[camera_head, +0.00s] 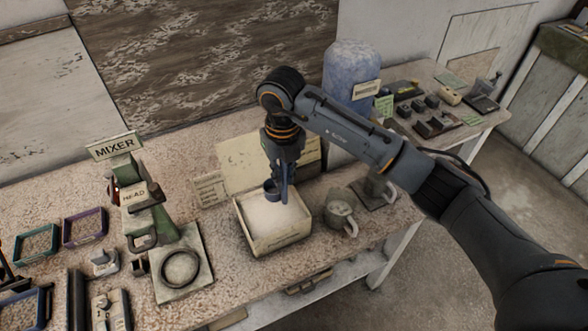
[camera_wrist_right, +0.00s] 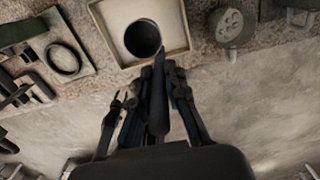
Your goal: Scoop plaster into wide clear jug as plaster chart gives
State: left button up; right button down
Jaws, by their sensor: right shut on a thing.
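My right gripper (camera_head: 284,160) points down over the open box of white plaster (camera_head: 245,230) and is shut on the handle of a dark blue scoop (camera_head: 271,190). The scoop's round cup is over the plaster near the box's back; I cannot tell if it touches it. In the right wrist view, the scoop's cup (camera_wrist_right: 142,38) looks dark inside and its handle runs between the fingers (camera_wrist_right: 157,88). A greyish handled vessel (camera_head: 340,213) stands right of the box, another (camera_head: 379,188) behind it. I cannot tell which is the wide clear jug. No chart is readable. My left gripper is out of view.
A green mixer (camera_head: 143,210) with MIXER and HEAD labels stands left of the box. A ring on a square plate (camera_head: 180,268) lies in front of it. Framed trays (camera_head: 84,228) are at far left. A blue drum (camera_head: 352,85) stands behind my right arm.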

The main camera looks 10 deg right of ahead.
aim_at(281, 197)
jog(key=shift+w+a+f+b, duration=0.1)
jog(key=shift+a+f+b, duration=0.25)
jog(key=shift+a+f, duration=0.5)
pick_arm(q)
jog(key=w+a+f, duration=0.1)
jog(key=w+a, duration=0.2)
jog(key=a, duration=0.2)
pick_arm(e)
jog(key=shift+d+f, duration=0.1)
jog(key=shift+f, duration=0.3)
jog(key=f+b, duration=0.1)
jog(key=f, duration=0.1)
jog(key=f+b, duration=0.1)
jog(key=shift+d+f+b, duration=0.25)
jog(key=shift+b, duration=0.1)
notch_tip(281, 197, down, 2)
jog(key=shift+f+b, duration=0.25)
jog(key=shift+b, duration=0.8)
pick_arm(q)
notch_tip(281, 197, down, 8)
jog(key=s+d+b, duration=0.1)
jog(key=b, duration=0.1)
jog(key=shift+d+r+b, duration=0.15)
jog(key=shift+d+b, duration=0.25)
pick_arm(e)
notch_tip(281, 197, down, 4)
jog(key=shift+r, duration=0.25)
jog(key=shift+r, duration=0.1)
